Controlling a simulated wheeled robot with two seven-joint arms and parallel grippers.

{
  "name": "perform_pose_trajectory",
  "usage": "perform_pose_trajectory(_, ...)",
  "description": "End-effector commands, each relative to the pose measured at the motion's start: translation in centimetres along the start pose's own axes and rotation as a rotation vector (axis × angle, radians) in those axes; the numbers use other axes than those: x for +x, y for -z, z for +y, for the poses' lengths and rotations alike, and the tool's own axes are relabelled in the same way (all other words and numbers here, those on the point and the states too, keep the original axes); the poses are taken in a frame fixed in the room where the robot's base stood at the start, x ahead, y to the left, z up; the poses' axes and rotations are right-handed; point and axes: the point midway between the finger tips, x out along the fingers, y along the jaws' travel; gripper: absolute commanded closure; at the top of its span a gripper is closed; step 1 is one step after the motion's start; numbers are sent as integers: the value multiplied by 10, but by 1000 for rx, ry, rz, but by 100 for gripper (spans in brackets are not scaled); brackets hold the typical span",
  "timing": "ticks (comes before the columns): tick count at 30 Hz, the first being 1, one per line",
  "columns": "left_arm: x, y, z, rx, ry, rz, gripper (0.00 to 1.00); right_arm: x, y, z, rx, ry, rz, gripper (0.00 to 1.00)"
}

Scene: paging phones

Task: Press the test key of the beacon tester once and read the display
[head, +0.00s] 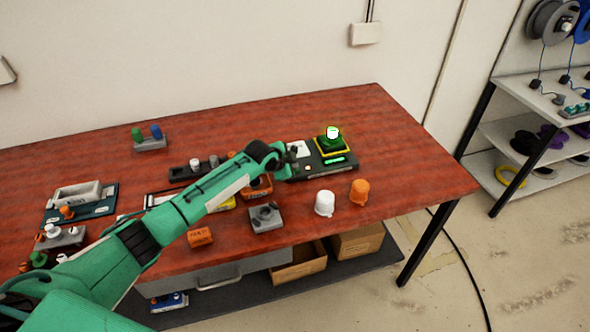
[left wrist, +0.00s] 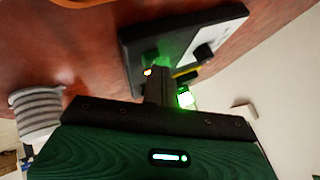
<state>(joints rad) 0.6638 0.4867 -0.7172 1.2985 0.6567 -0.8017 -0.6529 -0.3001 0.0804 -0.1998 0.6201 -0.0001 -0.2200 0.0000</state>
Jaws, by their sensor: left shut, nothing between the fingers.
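The beacon tester (head: 318,170) is a dark box on the right part of the red-brown table. A beacon with a white, green-lit top (head: 333,133) stands on its yellow-edged pad (head: 321,150). A lit green display strip (head: 336,160) shows on the front part; its writing is too small to read. A small pale round spot (head: 308,168), perhaps the test key, lies left of the strip. My left gripper (head: 296,153) is shut and empty at the tester's left end. In the left wrist view its fingers (left wrist: 158,84) reach over the tester (left wrist: 135,50); contact is unclear.
A white cap-like piece (head: 325,203) and an orange one (head: 359,191) stand in front of the tester. A grey block (head: 266,217) and an orange box (head: 200,236) lie nearer the front edge. The table's right end is clear.

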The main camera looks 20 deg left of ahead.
Motion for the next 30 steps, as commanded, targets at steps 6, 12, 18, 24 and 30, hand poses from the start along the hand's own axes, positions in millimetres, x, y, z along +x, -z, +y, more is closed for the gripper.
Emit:
perform_pose_trajectory(6, 2, -2, 2, 0, -1, -1, 100, 2, 0, 0, 0, 0, 0, 64)
perform_pose_trajectory(12, 4, -3, 3, 0, -1, -1, 100, 3, 0, 0, 0, 0, 0, 64)
perform_pose_trajectory(18, 4, -3, 3, 0, -1, -1, 100, 2, 0, -1, 0, 1, 0, 64)
perform_pose_trajectory(24, 1, -1, 1, 0, -1, -1, 100, -2, 0, -1, 0, 1, 0, 64)
perform_pose_trajectory(30, -7, 5, -5, 0, -1, -1, 100, -12, 1, -1, 0, 1, 0, 64)
